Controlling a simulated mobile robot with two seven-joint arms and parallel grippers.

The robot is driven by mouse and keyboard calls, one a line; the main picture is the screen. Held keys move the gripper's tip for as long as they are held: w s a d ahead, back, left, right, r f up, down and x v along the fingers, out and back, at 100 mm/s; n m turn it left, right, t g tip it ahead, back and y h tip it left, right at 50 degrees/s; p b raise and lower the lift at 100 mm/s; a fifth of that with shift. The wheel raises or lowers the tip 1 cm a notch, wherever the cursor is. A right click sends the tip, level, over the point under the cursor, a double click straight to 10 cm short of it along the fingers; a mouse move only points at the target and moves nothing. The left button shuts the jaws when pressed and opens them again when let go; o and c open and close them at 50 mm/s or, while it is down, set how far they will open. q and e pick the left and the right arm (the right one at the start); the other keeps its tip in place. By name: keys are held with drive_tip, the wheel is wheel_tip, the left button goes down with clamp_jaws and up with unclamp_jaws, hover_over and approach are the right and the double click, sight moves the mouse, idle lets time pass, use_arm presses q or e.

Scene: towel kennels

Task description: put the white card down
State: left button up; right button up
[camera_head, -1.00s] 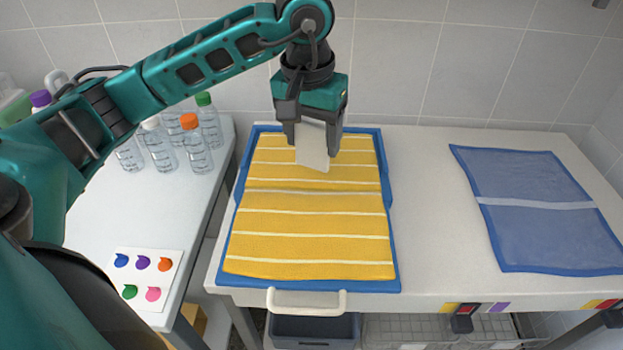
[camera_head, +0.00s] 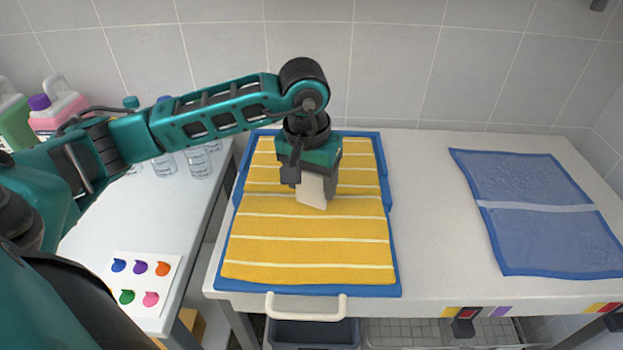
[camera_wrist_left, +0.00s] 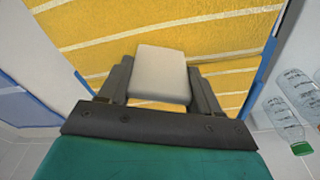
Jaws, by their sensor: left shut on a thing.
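The white card (camera_head: 311,190) is held in my left gripper (camera_head: 312,181) over the yellow striped towel (camera_head: 300,235). In the left wrist view the white card (camera_wrist_left: 161,74) sits between the two dark fingers of my left gripper (camera_wrist_left: 160,82). The card hangs tilted below the fingers. I cannot tell whether its lower edge touches the towel. The towel lies on a blue mat (camera_head: 393,270) on the white table. My right gripper is not in view.
A blue mat with a pale band (camera_head: 540,235) lies at the right of the table (camera_head: 430,220). Between the mats the tabletop is clear. Bottles (camera_head: 197,163) and a card of coloured dots (camera_head: 145,280) are on the left table. A tiled wall stands behind.

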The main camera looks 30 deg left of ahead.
use_arm(q)
drive_tip(key=o, duration=1.1)
drive_tip(key=shift+f, duration=0.1)
drive_tip(key=shift+o, duration=0.2)
